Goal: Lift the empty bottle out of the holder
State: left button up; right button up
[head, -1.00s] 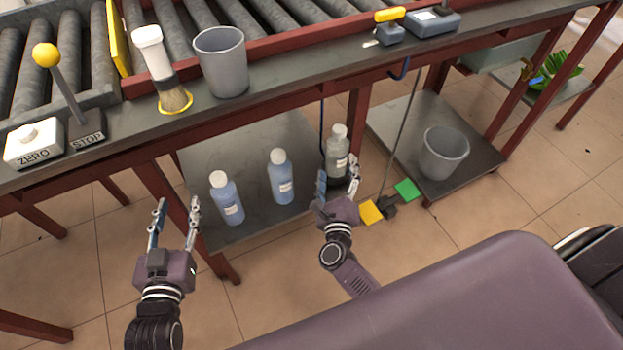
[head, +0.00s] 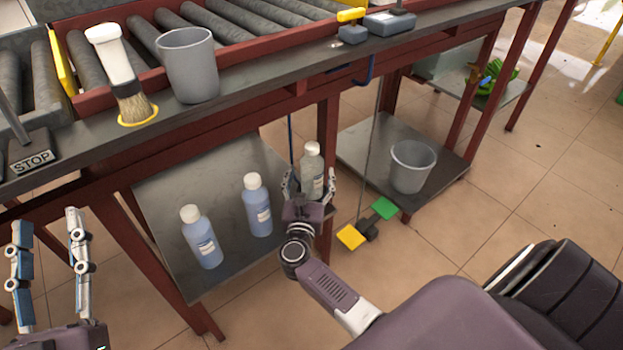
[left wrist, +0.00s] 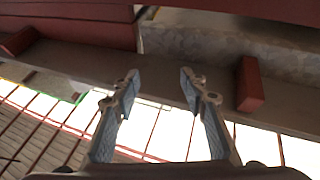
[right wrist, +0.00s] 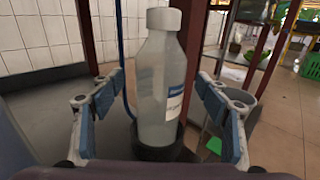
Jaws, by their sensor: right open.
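The empty bottle (head: 312,172) is clear grey with a white cap and stands upright at the right end of the lower shelf. In the right wrist view the bottle (right wrist: 160,90) stands in a dark round holder (right wrist: 158,150) at its base. My right gripper (head: 310,178) is open, with one finger on each side of the bottle; gaps show between the fingers and the bottle in the right wrist view. My left gripper (head: 45,228) is open and empty, at the lower left of the head view, away from the bottle.
Two blue-filled bottles (head: 201,238) (head: 257,205) stand on the lower shelf (head: 165,200) left of the empty one. A table leg (head: 327,130) is close behind the bottle. A grey bin (head: 411,166) and yellow-green pedals (head: 366,226) are to the right.

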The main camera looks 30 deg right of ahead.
jog(key=shift+w+d+f, duration=0.1)
jog(key=shift+w+d, duration=0.4)
jog(key=shift+w, duration=0.05)
jog(key=shift+c, duration=0.7)
jog(key=c, duration=1)
jog(key=shift+c, duration=0.6)
